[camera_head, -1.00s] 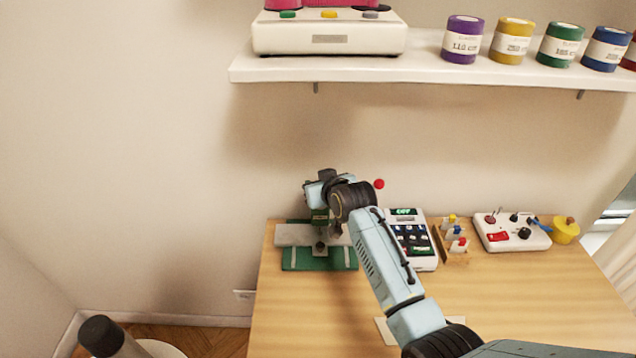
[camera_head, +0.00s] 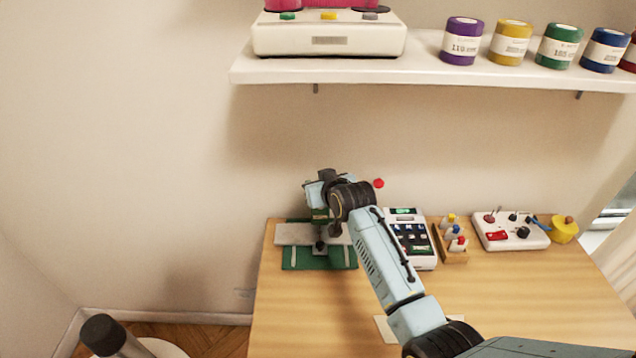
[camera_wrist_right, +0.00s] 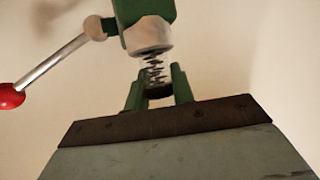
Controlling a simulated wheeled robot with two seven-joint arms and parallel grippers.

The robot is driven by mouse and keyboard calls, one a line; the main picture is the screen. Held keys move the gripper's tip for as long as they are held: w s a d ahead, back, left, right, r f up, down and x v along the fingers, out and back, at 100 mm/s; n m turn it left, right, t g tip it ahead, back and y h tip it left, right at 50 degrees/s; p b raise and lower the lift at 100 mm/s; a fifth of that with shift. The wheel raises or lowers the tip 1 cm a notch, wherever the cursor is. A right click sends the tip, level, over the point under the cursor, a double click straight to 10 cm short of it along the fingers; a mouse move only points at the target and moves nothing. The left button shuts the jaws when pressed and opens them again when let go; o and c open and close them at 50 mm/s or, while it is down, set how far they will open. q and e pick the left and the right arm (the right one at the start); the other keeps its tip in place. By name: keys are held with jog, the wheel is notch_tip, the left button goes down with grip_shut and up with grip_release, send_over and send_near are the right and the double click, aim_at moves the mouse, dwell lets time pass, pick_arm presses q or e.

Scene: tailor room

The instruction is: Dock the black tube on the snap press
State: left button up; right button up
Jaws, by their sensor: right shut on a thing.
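The snap press stands at the table's back left, with a green base (camera_head: 300,259) and a red ball handle (camera_head: 379,183). My left gripper is out of view.
Right of my arm are a white control box (camera_head: 420,248), a wooden rack with small bottles (camera_head: 453,255), another control panel (camera_head: 511,242) and a yellow object (camera_head: 564,230). A shelf (camera_head: 430,72) hangs above. The table (camera_head: 530,310) is clear at front right.

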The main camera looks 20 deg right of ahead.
jog(key=shift+f+b, duration=0.3)
jog(key=shift+f, duration=0.3)
jog(key=o, duration=0.7)
jog(key=shift+s+r+p, duration=0.3)
jog(key=shift+p, duration=0.3)
jog(key=p+v, duration=1)
jog(key=p, duration=0.2)
jog(key=shift+s+d, duration=0.1)
jog(key=shift+s, duration=0.05)
jog(key=shift+s+f, duration=0.1)
